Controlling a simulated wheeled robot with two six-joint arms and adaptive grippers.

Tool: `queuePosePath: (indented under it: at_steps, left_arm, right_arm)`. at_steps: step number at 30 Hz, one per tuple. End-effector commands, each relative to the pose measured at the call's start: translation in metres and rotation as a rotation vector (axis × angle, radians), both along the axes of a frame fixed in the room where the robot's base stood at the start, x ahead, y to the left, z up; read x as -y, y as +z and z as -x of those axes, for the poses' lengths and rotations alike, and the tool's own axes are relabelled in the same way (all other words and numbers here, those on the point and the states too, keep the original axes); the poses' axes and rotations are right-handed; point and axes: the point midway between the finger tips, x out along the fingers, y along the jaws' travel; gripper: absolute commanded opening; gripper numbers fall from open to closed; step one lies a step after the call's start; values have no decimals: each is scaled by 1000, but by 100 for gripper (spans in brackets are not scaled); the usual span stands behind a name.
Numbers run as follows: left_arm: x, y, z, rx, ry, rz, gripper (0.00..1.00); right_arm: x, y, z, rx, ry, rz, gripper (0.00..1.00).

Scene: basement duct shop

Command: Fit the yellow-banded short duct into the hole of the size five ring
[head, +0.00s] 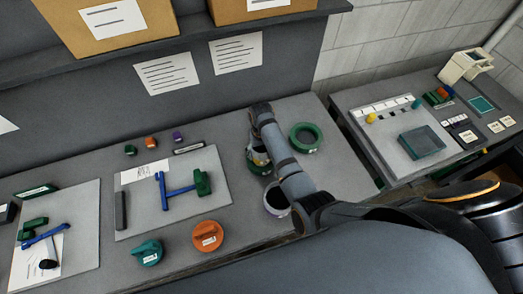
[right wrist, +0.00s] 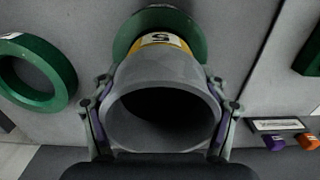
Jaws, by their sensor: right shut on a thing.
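The yellow-banded short duct (right wrist: 165,78) is a grey open tube with a yellow band and a "5" label at its far end. My right gripper (right wrist: 159,90) is shut on it, one finger on each side. A green ring (right wrist: 196,30) shows directly beyond the banded end; I cannot tell whether the end is inside its hole or only in front of it. In the head view this ring (head: 255,170) lies under my right gripper (head: 257,143), with the duct (head: 260,158) partly hidden by my arm. My left gripper is out of view.
A second green ring (head: 305,137) lies close on the right. A grey dark-mouthed tube (head: 275,203) stands near the front, beside my forearm. Orange (head: 207,237) and teal (head: 148,254) round pieces lie at the front edge. A mat (head: 215,170) lies to the left.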

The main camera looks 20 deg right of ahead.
Motion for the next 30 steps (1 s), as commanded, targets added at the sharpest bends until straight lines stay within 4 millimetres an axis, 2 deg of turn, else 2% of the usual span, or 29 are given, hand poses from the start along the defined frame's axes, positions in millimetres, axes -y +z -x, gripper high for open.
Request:
queuePosePath:
  at_steps: [12, 13, 18, 30]
  left_arm:
    - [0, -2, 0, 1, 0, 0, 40]
    - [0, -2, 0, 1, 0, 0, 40]
    - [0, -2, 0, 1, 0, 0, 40]
    - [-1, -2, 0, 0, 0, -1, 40]
  right_arm:
    - [0, -5, 0, 1, 0, 0, 34]
    - [0, -5, 0, 1, 0, 0, 79]
    - [0, -5, 0, 0, 0, 0, 100]
    - [0, -6, 0, -1, 0, 0, 100]
